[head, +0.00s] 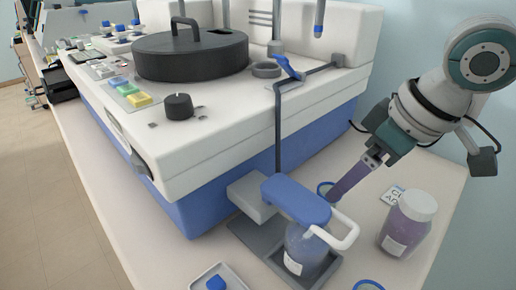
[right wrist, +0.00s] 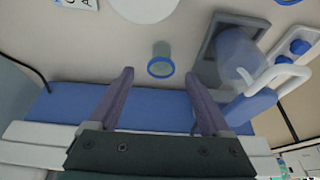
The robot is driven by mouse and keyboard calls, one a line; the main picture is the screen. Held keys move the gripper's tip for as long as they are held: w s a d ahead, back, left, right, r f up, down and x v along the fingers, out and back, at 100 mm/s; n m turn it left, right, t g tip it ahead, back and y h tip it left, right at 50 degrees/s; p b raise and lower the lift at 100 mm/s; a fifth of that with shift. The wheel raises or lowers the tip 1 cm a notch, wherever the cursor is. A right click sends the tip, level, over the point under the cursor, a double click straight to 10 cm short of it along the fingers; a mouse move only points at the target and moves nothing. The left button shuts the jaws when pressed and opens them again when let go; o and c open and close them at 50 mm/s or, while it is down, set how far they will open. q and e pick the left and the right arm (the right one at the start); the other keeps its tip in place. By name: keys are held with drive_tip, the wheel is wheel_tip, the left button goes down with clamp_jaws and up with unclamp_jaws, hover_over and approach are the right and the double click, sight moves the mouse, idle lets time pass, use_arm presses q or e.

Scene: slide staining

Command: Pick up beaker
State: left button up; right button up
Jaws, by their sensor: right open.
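In the right wrist view a small clear, greenish beaker (right wrist: 161,68) with a blue rim stands ahead of my fingers, lined up with the gap between them. In the head view the beaker's blue rim (head: 324,187) shows beside my fingertips, the rest hidden behind the blue-topped dispenser bottle. My right gripper (head: 338,194) reaches down from the right, close to the beaker. In its wrist view the right gripper (right wrist: 160,73) is open, with two purple-grey fingers wide apart and nothing between them. I cannot tell whether a finger touches the beaker. My left gripper is not in view.
A large white-and-blue machine (head: 210,130) fills the back. A small tray (head: 232,272) sits in front.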

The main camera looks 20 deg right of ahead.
drive_tip(key=x, duration=0.3)
drive_tip(key=b+x, duration=0.1)
drive_tip(key=x, duration=0.2)
drive_tip(key=shift+w+a, duration=0.25)
drive_tip(key=shift+w, duration=0.05)
clamp_jaws()
idle(0.4)
